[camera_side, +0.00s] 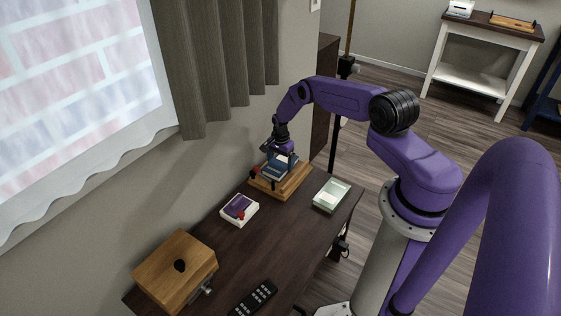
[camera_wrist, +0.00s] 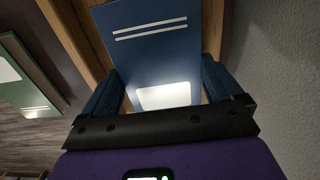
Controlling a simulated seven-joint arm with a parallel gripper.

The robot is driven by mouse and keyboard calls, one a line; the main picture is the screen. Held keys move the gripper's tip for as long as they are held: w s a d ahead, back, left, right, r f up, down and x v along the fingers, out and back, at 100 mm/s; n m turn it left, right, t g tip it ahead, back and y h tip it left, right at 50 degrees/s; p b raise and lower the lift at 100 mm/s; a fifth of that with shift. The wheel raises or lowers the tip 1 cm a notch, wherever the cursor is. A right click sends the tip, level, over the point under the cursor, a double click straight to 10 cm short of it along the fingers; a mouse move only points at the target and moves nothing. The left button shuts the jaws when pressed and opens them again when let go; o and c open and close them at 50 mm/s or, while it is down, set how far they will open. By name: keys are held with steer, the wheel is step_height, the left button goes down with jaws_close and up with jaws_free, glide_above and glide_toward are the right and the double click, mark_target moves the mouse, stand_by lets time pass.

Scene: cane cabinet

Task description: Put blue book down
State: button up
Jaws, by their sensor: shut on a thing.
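The blue book (camera_wrist: 155,40) fills the middle of the wrist view, with two white stripes and a pale label on its cover. My gripper (camera_wrist: 163,88) is shut on it, with one dark blue finger at each side edge. In the side view my gripper (camera_side: 281,158) points down over a wooden stand (camera_side: 294,184) at the far end of the desk. The blue book (camera_side: 277,168) is small and partly hidden by the fingers there. I cannot tell whether it touches the stand.
A pale green book (camera_side: 332,196) lies right of the stand. A purple and white book (camera_side: 239,210) lies on its left. A wooden box (camera_side: 175,270) with a black knob and a remote (camera_side: 253,298) occupy the near end of the dark desk (camera_side: 285,234). The desk's middle is clear.

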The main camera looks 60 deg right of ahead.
stand_by(0.3)
steer(key=o, duration=0.9)
steer(key=shift+f, duration=0.15)
steer(key=shift+c, duration=0.2)
